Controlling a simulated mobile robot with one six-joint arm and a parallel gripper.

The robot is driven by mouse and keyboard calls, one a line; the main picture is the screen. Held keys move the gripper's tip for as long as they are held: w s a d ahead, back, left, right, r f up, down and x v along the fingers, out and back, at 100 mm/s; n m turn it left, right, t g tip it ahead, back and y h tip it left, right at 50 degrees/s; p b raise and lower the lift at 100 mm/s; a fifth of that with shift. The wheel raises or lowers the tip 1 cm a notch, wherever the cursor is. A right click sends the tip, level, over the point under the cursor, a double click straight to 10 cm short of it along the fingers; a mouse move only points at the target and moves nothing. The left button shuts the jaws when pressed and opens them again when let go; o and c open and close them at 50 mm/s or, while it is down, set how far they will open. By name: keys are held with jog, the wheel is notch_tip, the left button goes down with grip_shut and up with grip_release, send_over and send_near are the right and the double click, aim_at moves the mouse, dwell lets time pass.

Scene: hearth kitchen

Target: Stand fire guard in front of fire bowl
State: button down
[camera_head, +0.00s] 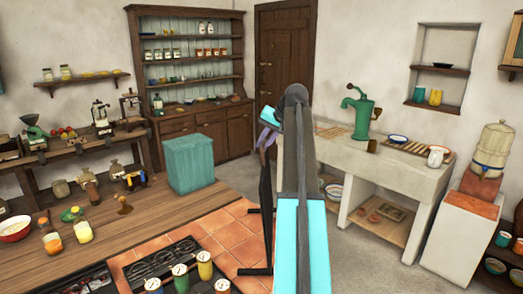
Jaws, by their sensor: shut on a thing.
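The fire guard (265,220) is a dark, thin frame seen almost edge-on in the middle of the head view, with feet sticking out to the left. It stands upright beside the tiled hearth top, partly hidden behind my arm. My gripper (266,147) is at its upper end, shut on it; the fingertips are small and partly hidden. I cannot tell whether its feet touch a surface. I cannot make out a fire bowl for certain.
Several lidded jars (205,265) stand at the near edge of the grate. A stone sink (385,165) with a green pump (362,110) stands right. Floor between is clear.

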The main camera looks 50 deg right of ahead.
jog(key=shift+s+a+f, duration=0.1)
jog(key=shift+s+f, duration=0.05)
jog(key=shift+f, duration=0.3)
jog(key=c, duration=1.7)
grip_release()
jog(key=shift+f, duration=0.25)
jog(key=shift+c, duration=0.2)
jog(key=shift+w, duration=0.2)
jog(key=shift+r, duration=0.15)
jog(key=shift+s+r, duration=0.1)
jog(key=shift+r, duration=0.05)
jog(key=shift+s+r+p, duration=0.35)
jog(key=shift+r+p, duration=0.05)
jog(key=shift+r, duration=0.25)
jog(key=p+v, duration=0.5)
jog(key=v, duration=0.5)
jog(key=shift+s+r, duration=0.2)
